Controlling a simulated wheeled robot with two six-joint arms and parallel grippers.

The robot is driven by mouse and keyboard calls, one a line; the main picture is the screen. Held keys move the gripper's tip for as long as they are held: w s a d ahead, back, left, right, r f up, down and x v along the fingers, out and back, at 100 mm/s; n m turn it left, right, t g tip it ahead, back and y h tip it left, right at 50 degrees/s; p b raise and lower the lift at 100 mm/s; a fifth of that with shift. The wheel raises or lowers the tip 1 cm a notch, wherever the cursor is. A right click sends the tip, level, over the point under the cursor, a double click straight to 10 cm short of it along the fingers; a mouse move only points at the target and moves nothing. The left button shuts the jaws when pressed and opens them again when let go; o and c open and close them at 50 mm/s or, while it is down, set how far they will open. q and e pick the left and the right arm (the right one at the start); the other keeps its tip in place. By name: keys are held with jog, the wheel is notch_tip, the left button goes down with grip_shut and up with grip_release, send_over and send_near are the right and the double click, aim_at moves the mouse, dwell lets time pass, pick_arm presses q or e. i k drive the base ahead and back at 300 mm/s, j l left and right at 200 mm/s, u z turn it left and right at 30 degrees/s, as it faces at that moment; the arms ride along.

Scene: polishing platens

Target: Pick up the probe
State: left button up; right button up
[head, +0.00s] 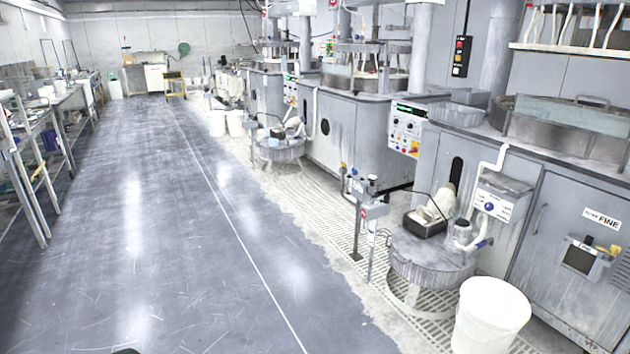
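I cannot make out a probe for certain in the head view. A slim grey post stand (371,245) with a small head and a red tag stands beside the nearest machine. Behind it, a round grey drum (432,262) carries a black tray (424,224) with a pale object in it, and a small grey pot with a hose. Any probe there is too small to tell. Neither of my grippers is in view.
A white bucket (489,315) stands in front of the nearest grey polishing machine (575,225). More machines line the right side. Floor grating (345,240) runs along them. Benches (40,135) line the left. The grey floor (180,240) between is clear.

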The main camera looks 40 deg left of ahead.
aim_at(372, 179)
jog(key=u, duration=1.45)
jog(key=i+l+u, duration=0.4)
jog(key=i+l, duration=0.2)
jog(key=i+l+u, duration=0.4)
jog(key=i+l, duration=0.3)
jog(key=l, duration=0.15)
